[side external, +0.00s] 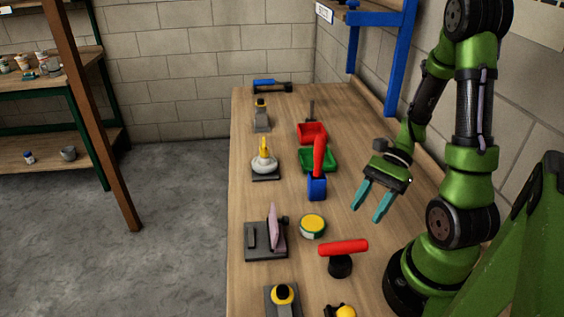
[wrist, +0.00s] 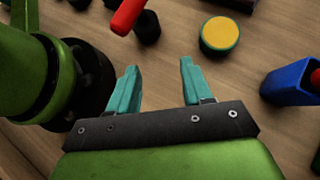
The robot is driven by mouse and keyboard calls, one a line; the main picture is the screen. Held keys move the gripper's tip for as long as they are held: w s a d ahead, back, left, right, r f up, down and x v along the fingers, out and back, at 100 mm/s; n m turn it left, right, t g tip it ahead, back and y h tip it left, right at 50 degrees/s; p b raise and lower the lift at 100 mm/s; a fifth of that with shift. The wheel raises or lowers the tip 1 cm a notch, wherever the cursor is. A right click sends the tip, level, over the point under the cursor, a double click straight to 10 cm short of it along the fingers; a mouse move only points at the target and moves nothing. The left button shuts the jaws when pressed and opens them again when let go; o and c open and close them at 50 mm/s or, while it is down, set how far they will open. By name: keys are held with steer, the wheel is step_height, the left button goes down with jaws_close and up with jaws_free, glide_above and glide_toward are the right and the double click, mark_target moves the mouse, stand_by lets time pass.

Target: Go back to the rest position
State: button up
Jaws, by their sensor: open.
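My gripper (side external: 371,203) has teal fingers and is open and empty. In the side external view it hangs above the right part of the wooden workbench (side external: 352,232), to the right of the blue cup. In the wrist view the gripper (wrist: 156,80) shows its two fingers wide apart with only bare wood between them. No cement bag can be made out in either view.
A blue cup (side external: 317,188) with a red handle, a yellow-topped round tin (side external: 312,226) and a red-handled black tool (side external: 343,248) stand near my gripper. Red (side external: 311,133) and green (side external: 330,160) bins are farther back. Several tools line the left edge.

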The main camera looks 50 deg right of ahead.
steer(key=w+a+r+n+t+h, duration=0.3)
steer(key=a+r+n, duration=0.2)
steer(key=r+n, duration=0.3)
steer(key=w+a+r+n+t+h, duration=0.3)
steer(key=a+r+n+h, duration=0.1)
steer(key=r+n, duration=0.4)
steer(key=shift+w+a+r+h, duration=0.15)
steer(key=shift+a+r+h, duration=0.15)
steer(key=shift+a+r, duration=0.45)
steer(key=shift+d+r, duration=0.15)
steer(key=shift+d, duration=0.05)
